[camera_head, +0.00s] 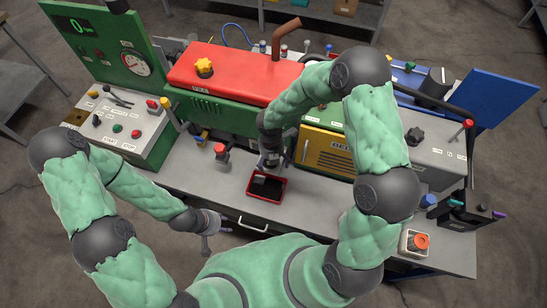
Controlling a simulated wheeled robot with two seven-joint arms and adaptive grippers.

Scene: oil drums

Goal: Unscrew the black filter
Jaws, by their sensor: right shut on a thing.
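My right gripper (269,165) points down at the front of the green and red machine, just above a small red-rimmed tray (250,196). It is shut on a small dark thing, seemingly the black filter (260,179); the gripper and arm hide most of it. I cannot tell whether the filter is still joined to the machine. My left gripper (215,235) is over the front edge of the bench at the left, away from the tray. Its fingers look spread and empty.
The machine has a red cover (225,72) with a yellow knob (204,66). A green control panel (120,130) stands left. A yellow grille box (326,150) is right of the tray. An orange button box (417,242) sits at the right front.

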